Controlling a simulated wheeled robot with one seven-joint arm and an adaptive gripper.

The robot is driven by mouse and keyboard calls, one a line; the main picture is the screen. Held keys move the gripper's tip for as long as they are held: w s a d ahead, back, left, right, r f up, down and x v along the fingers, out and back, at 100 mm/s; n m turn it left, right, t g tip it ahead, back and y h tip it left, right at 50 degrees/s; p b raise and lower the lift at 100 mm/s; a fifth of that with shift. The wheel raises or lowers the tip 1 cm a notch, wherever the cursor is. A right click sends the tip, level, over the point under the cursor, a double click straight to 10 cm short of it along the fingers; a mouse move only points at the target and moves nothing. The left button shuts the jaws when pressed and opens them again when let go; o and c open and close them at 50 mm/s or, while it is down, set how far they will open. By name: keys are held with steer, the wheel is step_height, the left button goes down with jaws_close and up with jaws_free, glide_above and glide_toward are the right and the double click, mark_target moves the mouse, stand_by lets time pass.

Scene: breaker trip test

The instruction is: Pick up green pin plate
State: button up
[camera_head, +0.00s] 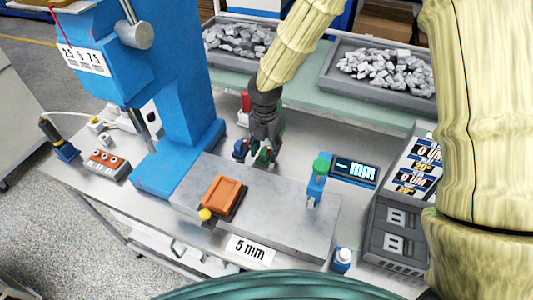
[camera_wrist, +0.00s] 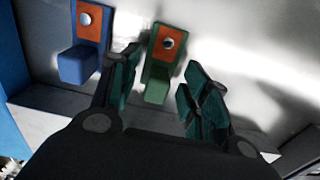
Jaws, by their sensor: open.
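The green pin plate (camera_wrist: 157,88) is upright in the middle of the wrist view, with an orange patch and a round metal pin near its top. My gripper (camera_wrist: 162,86) is open, with one finger on each side of the green plate and a visible gap to the right finger. Whether the left finger touches it, I cannot tell. In the head view, my gripper (camera_head: 262,151) is low over the bench and mostly hides the green plate (camera_head: 264,158). A similar blue pin plate (camera_wrist: 80,62) stands just left of the left finger.
A blue press (camera_head: 185,110) stands left of my gripper. An orange block (camera_head: 222,195) lies on the grey plate (camera_head: 290,215) in front. A green-topped blue post (camera_head: 317,182) and a display (camera_head: 355,170) are to the right. Trays of grey pieces (camera_head: 385,72) stand behind.

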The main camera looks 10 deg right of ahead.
steer(key=shift+f, duration=0.2)
jaws_close()
stand_by(0.3)
